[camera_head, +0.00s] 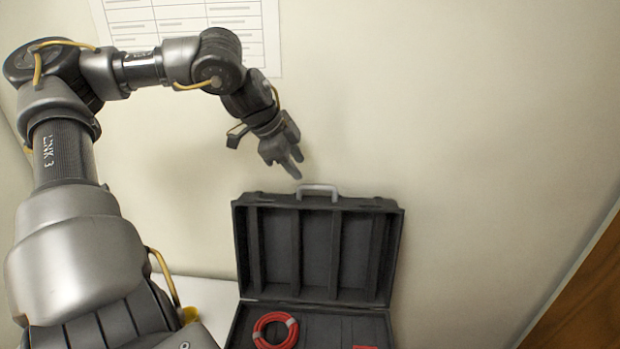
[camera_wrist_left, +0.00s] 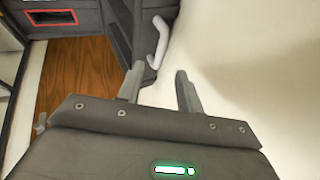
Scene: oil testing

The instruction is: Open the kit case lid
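The dark kit case (camera_head: 308,310) stands on a white surface at the bottom middle of the head view. Its lid (camera_head: 398,250) is raised upright, with its ribbed inside facing me. A pale grey handle (camera_head: 318,188) sits on the lid's top edge; it also shows in the left wrist view (camera_wrist_left: 156,42). My left gripper (camera_head: 297,168) is just above and left of the handle, pointing down. In the left wrist view my left gripper (camera_wrist_left: 160,72) has its fingers apart with nothing between them, and the handle lies beyond the fingertips. My right gripper is out of view.
A red coil (camera_head: 275,329) lies in the case's base. A pale wall (camera_head: 480,120) rises close behind the case, with a printed chart (camera_head: 260,40) at upper left. A brown wooden surface (camera_head: 590,300) shows at lower right.

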